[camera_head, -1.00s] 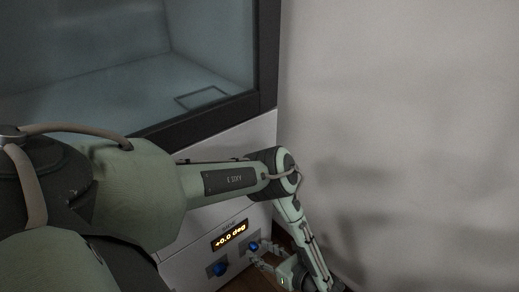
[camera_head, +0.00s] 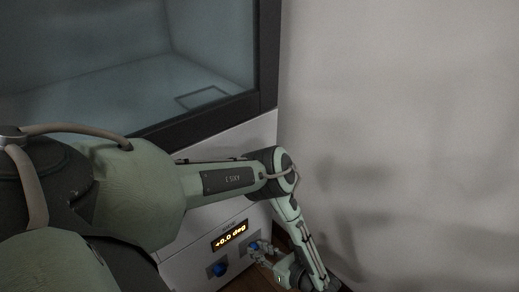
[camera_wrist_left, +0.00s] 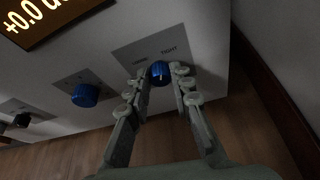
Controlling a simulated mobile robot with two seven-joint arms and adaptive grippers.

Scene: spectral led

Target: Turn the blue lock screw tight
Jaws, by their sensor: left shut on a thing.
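The blue lock screw (camera_wrist_left: 160,72) is a round blue knob with a pale line on its face, on a grey plate. Lettering above it reads TIGHT on the right; the left word is hard to read. In the head view the lock screw (camera_head: 253,245) is partly covered by my fingers. My left gripper (camera_wrist_left: 161,78) is shut on the lock screw, one finger on each side; it also shows in the head view (camera_head: 259,250). My right gripper is not in view.
A second blue knob (camera_wrist_left: 85,95) sits left of the lock screw. A lit display (camera_head: 230,237) reading +0.0 deg is above the knobs. The white cabinet front (camera_head: 190,236) has a dark-framed glass window above. A grey wall (camera_head: 400,120) stands to the right.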

